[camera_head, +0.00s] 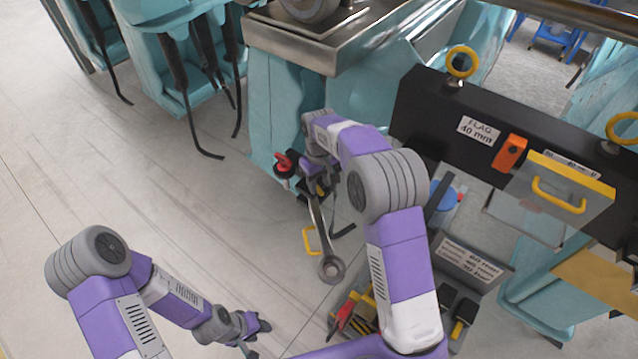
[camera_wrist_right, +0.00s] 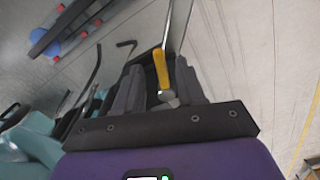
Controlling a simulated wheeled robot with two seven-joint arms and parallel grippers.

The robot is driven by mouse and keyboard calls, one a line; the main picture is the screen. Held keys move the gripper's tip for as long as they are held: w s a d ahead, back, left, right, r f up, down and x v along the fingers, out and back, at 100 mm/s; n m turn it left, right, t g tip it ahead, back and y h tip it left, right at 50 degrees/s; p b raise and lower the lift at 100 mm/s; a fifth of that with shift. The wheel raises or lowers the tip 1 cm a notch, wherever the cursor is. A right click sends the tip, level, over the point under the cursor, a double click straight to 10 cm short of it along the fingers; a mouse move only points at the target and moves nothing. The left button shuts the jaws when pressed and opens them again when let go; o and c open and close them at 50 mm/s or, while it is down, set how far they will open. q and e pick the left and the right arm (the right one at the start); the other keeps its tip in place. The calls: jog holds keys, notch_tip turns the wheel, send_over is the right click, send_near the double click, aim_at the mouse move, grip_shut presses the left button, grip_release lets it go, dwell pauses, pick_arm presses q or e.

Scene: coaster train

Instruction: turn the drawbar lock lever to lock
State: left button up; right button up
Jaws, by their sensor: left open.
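In the head view my right gripper (camera_head: 314,186) is at the coupling under the teal car, beside a red-topped black part (camera_head: 284,165). A grey metal bar with a ring end (camera_head: 331,268) reaches down from there; it looks like the drawbar. In the right wrist view a yellow-handled piece with a metal end (camera_wrist_right: 161,70), possibly the lock lever, lies between the spread fingers of my right gripper (camera_wrist_right: 160,80). I cannot tell whether the fingers touch it. My left gripper (camera_head: 252,334) is open, empty and low over the floor, away from the coupling.
A black beam (camera_head: 430,110) with yellow eyebolts and a "FLAG 40 mm" label crosses the right side. Tools lie near a grey sign (camera_head: 470,262). The floor at left is clear.

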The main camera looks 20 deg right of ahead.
jog(key=shift+s+f, duration=0.15)
jog(key=shift+f, duration=0.55)
grip_shut()
